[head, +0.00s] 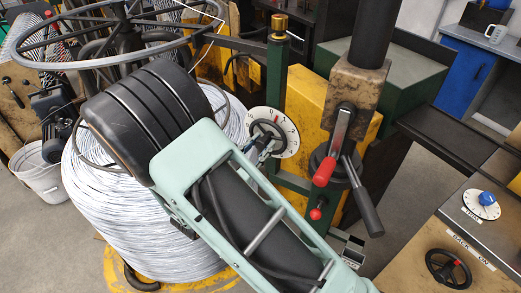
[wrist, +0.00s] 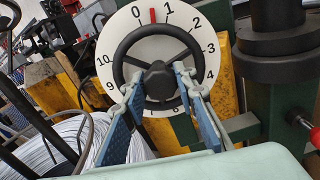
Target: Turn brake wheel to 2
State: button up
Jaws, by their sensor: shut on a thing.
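The brake wheel (wrist: 159,32) is a small black handwheel in front of a round white dial (wrist: 214,60) with black numbers. It also shows in the head view (head: 257,126), with its dial (head: 291,136). In the wrist view a red mark (wrist: 152,15) stands at the top of the dial between 0 and 1; the 2 is at the upper right. My gripper (wrist: 156,88) is shut on the wheel, with its blue-grey fingers on either side of the hub across the lower rim. The lower dial numbers are partly hidden. In the head view my arm hides part of the gripper.
A lever with a red grip (head: 325,170) hangs right of the dial, with a dark handle beside it. A wire coil (head: 110,225) stands at left below a large spoked wheel (head: 120,62). A blue knob (head: 487,198) and small handwheel (head: 448,268) sit far right.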

jog(key=m+b, duration=0.1)
jog(key=b, duration=0.1)
jog(key=m+b, duration=0.4)
jog(key=shift+f, duration=0.35)
jog(key=m+b, duration=0.3)
jog(key=b, duration=0.1)
jog(key=shift+r, duration=0.2)
jog(key=shift+r+m, duration=0.1)
jog(key=shift+m, duration=0.3)
jog(key=o, duration=1.2)
jog(key=shift+c, duration=0.2)
jog(key=shift+s, duration=0.1)
jog(key=v, duration=1.2)
